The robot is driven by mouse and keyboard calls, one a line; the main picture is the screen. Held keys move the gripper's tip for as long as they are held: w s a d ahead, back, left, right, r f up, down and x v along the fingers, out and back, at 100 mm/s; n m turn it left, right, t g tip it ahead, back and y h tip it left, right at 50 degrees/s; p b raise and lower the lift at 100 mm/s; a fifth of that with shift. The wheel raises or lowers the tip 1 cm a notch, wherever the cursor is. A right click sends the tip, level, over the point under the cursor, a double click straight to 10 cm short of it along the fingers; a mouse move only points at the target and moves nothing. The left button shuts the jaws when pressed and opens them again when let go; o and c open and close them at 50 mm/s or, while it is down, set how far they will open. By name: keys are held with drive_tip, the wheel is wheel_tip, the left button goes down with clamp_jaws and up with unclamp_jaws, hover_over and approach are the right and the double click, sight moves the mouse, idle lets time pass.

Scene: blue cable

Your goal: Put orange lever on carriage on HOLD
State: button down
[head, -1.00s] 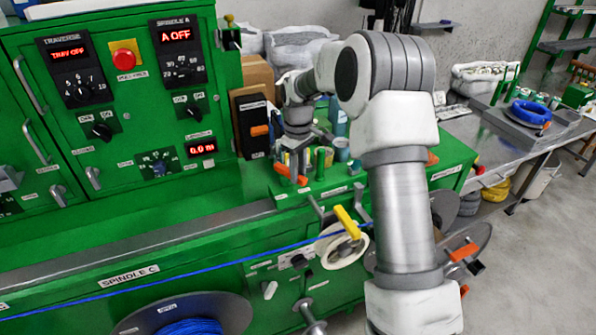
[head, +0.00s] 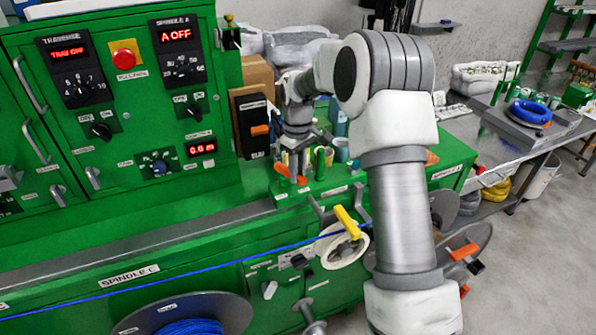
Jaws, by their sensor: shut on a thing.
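The orange lever (head: 282,169) is low on the green carriage (head: 325,187), in the middle of the head view. My gripper (head: 298,176) points down at it from above, and its fingers are shut on the lever. The fingers and nearby posts hide part of the lever, with orange showing on both sides of them. The small labels around the lever are too small to read, so I cannot tell which mark it points to.
A black box with another orange handle (head: 260,130) stands just left of my gripper. Green posts (head: 320,162) stand close on its right. A yellow lever (head: 347,222) and a taut blue cable (head: 200,265) are in front and below. A red button (head: 124,60) is on the panel.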

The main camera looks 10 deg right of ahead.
drive_tip(key=m, duration=0.1)
drive_tip(key=a+m, duration=0.1)
drive_tip(key=m, duration=0.1)
drive_tip(key=a+m+b, duration=0.1)
drive_tip(key=m, duration=0.1)
drive_tip(key=shift+s, duration=0.35)
drive_tip(key=shift+a+m, duration=0.45)
drive_tip(key=shift+m, duration=0.8)
drive_tip(key=shift+a+m, duration=0.4)
drive_tip(key=shift+m, duration=0.85)
drive_tip(key=c, duration=0.7)
unclamp_jaws()
drive_tip(key=shift+r, duration=0.1)
wheel_tip(320, 180, up, 17)
drive_tip(key=shift+r, duration=0.15)
